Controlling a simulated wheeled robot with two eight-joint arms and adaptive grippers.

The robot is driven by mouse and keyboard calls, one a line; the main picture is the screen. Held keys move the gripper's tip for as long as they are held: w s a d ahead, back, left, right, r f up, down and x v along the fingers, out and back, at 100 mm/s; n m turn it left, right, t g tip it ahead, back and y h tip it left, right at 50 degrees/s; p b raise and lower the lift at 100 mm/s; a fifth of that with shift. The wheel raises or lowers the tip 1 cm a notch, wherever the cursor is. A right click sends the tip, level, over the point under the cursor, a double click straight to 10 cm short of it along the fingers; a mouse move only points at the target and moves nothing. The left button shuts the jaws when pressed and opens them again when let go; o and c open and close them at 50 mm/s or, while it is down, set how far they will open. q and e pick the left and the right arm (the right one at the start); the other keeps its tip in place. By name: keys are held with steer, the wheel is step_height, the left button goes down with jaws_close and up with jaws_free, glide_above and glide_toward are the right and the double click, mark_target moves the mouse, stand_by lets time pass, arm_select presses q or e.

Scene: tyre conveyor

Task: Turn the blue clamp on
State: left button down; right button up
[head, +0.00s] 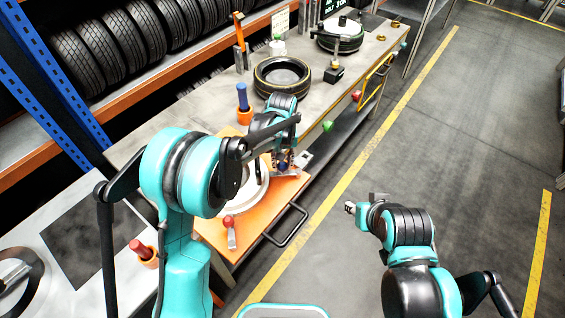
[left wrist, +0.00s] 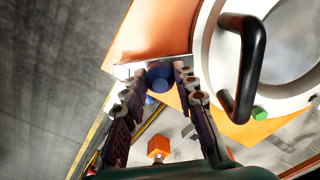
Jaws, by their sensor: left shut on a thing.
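The blue clamp (left wrist: 160,76) sits at the edge of an orange plate (head: 213,240) and shows between my left fingers in the left wrist view. My left gripper (head: 284,165) points down at the plate's right side and is shut on the clamp, of which only a little blue shows in the head view. My left fingers (left wrist: 158,88) stand on both sides of its blue knob in the left wrist view. My right gripper (head: 358,208) is over the floor, away from the table, and its jaw state is unclear.
A white ring (left wrist: 283,95) lies on the plate, with a black handle (left wrist: 248,65) above it. A red clamp (head: 230,230) is at the near edge. A black tyre (head: 281,76) and a blue-handled tool (head: 243,97) stand farther back. The floor at right is clear.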

arm_select(q)
steer(key=c, duration=1.2)
jaws_free()
step_height(320, 180, up, 12)
steer(key=shift+s, duration=0.1)
